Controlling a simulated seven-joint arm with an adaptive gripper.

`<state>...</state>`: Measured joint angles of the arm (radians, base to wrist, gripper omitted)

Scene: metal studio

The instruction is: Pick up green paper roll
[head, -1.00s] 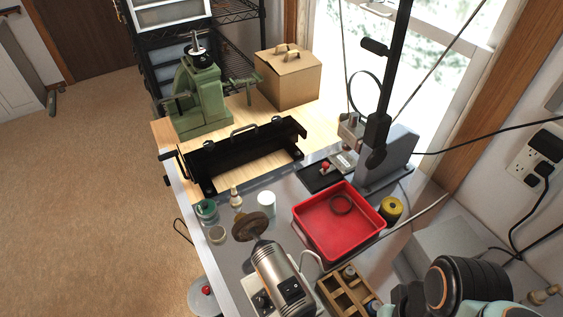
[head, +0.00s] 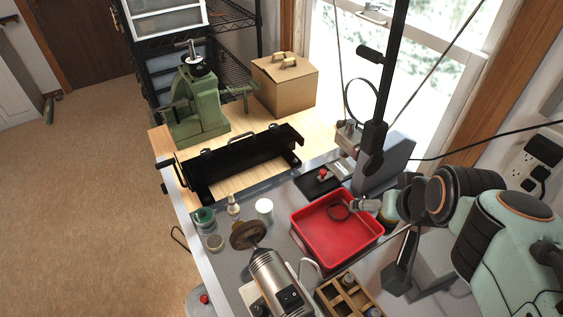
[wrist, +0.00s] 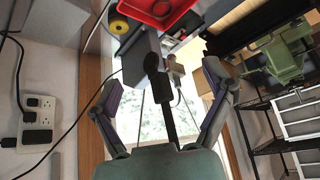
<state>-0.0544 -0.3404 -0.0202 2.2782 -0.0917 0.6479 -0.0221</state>
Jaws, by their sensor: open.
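The green paper roll (head: 204,216) is a small green ring-like roll on the left side of the metal bench in the head view, beside a pale round jar. I cannot make it out in the wrist view. My gripper (head: 362,206) is over the right rim of the red tray in the head view, far to the right of the roll. Its fingers show spread wide in the wrist view (wrist: 162,75), with nothing between them. My arm partly hides a yellow roll at the tray's right.
The red tray (head: 318,250) holds a dark ring. A polishing motor (head: 272,280) stands in front of the roll, with a white cup (head: 264,206) to its right. A black metal frame (head: 236,165) lies behind. A wooden compartment box (head: 335,295) is at the front.

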